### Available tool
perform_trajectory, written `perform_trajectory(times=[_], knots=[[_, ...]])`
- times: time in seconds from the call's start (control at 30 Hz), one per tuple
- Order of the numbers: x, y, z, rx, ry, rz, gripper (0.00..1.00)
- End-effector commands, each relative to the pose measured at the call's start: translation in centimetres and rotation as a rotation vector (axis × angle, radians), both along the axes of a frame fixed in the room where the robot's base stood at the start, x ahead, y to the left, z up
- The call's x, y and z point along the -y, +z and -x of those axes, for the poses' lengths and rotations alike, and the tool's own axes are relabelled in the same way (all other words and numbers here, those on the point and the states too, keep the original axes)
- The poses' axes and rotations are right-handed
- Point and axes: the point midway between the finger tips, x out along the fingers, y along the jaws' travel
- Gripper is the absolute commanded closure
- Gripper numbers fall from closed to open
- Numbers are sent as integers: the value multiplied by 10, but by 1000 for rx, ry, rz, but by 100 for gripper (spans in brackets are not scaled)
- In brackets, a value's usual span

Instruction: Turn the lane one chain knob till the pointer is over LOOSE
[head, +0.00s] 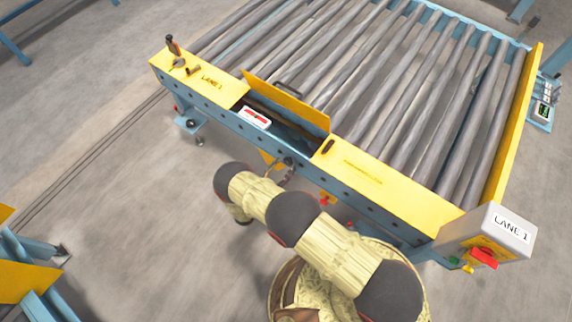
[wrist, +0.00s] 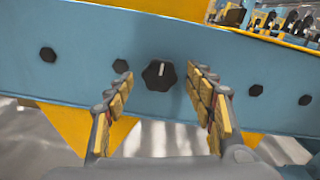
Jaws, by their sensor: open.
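The black chain knob (wrist: 159,75) sits on the blue side beam (wrist: 90,45) in the middle of the wrist view. Its white pointer line points about straight up in that view. No LOOSE marking is readable. My gripper (wrist: 160,80) is open, with one padded finger on each side of the knob and gaps on both sides; whether the tips reach past its face I cannot tell. In the head view my gripper (head: 287,168) is small at the front of the lane one conveyor, and the knob cannot be made out there.
Dark bolts (wrist: 48,54) line the beam beside the knob. A yellow bracket (wrist: 85,125) lies below it. In the head view, a raised yellow flap (head: 290,102) stands above the beam, and a LANE 1 box (head: 490,235) with a red handle is at the right.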

Motion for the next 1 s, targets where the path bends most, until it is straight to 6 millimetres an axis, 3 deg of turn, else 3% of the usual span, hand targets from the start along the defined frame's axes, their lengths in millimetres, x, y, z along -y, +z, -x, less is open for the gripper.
perform_trajectory(times=[0.2, 0.5, 1.0], knots=[[11, 0, -14, 1, 0, -1, 45], [12, 1, -16, 1, 0, -1, 46], [12, 1, -16, 1, 0, -1, 74]])
